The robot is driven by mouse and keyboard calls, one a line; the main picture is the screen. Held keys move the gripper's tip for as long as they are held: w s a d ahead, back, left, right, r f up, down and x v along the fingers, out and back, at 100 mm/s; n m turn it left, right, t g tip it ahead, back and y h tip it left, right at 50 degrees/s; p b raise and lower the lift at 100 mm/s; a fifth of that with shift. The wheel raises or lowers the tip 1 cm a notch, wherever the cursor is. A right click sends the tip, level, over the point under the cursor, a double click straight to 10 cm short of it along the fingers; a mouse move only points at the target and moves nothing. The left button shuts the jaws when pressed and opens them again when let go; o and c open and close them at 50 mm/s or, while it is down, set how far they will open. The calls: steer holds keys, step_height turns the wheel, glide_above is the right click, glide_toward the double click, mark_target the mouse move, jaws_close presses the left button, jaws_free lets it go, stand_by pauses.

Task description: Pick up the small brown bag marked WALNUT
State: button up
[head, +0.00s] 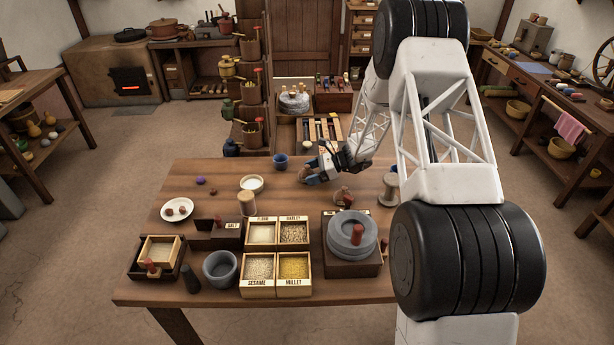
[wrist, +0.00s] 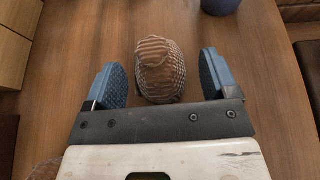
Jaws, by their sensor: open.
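A small brown bag (wrist: 160,72) with a ribbed, gathered top and a pale checked weave stands on the wooden table in the wrist view. It lies between the two blue fingertips of my gripper (head: 316,172), with clear gaps on both sides. My gripper is open and low over the back of the table. In the head view the bag (head: 303,175) shows only in small part beside the fingers. No lettering shows on it, so I cannot read WALNUT. A second small brown bag (head: 343,196) stands nearer the front, partly cut off in the wrist view (wrist: 44,170).
A blue cup (head: 280,161) stands behind the bag. A stone quern (head: 352,232) and labelled grain boxes (head: 278,258) fill the front. Bare table surrounds the bag.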

mark_target(307, 166)
steer(key=shift+x, duration=0.85)
steer(key=c, duration=1.1)
steer(key=shift+o, duration=0.2)
steer(key=shift+r, duration=0.1)
steer(key=shift+r, duration=4.95)
